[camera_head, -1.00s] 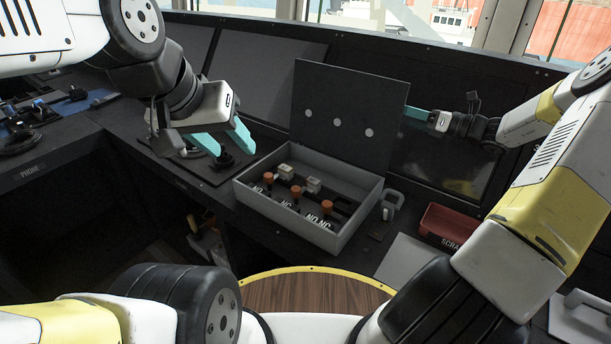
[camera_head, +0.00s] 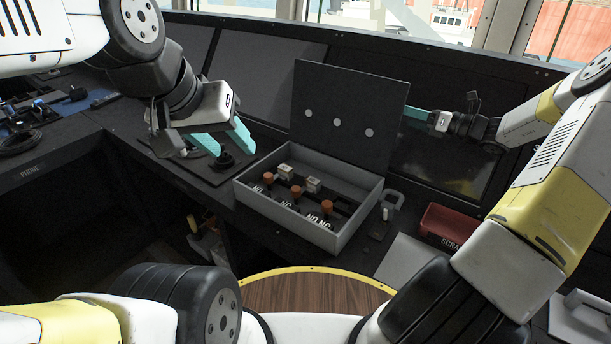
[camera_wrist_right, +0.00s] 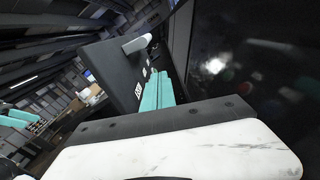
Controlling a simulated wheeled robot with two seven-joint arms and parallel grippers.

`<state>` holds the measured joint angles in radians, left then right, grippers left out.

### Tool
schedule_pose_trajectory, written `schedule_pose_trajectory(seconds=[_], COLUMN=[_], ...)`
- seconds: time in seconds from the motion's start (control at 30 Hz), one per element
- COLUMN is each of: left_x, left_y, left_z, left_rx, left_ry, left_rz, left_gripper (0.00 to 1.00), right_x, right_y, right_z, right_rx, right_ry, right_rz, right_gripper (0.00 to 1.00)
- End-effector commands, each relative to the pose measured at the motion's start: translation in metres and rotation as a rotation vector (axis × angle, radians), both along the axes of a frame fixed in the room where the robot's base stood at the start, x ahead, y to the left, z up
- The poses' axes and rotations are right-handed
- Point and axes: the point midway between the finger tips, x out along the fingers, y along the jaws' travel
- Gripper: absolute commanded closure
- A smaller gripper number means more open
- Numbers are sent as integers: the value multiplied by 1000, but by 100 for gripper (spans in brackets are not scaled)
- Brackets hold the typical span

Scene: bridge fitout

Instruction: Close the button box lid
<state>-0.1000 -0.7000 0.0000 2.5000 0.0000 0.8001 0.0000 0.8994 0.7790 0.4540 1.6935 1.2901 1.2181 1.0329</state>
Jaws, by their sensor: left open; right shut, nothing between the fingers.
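The button box (camera_head: 300,232) is a grey open box on the console, with orange buttons and pale blocks inside. Its dark lid (camera_head: 345,115) stands upright at the back edge, with pale round spots on its face. My right gripper (camera_head: 413,113) is shut and empty, its teal fingertips at the lid's right edge, partly behind it. In the right wrist view the shut teal fingers (camera_wrist_right: 160,90) lie alongside the dark lid panel (camera_wrist_right: 115,75); contact is unclear. My left gripper (camera_head: 228,142) is open and empty, left of the box above the console.
A red scrap tray (camera_head: 442,224) sits right of the box, and a grey padlock-like piece (camera_head: 391,203) lies between them. Dark screens (camera_head: 265,70) rise behind.

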Motion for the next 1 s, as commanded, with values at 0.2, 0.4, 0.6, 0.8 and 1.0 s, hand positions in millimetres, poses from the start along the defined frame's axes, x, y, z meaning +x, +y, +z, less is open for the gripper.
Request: schedule_pose_trajectory(seconds=[0.2, 0.4, 0.6, 0.8, 1.0], left_x=[0, 0, 0, 0, 0], left_y=[0, 0, 0, 0, 0], left_z=[0, 0, 0, 0, 0], left_rx=[0, 0, 0, 0, 0], left_ry=[0, 0, 0, 0, 0], left_rz=[0, 0, 0, 0, 0], left_gripper=[52, 52, 52, 52, 52], right_x=[0, -9, -24, -26, -28], right_y=[0, 6, 16, 17, 19], right_z=[0, 4, 10, 11, 12], right_rx=[0, 1, 0, 0, 0], right_ry=[0, 1, 0, 0, 0], right_rz=[0, 0, 0, 0, 0], right_gripper=[100, 100, 100, 100, 100])
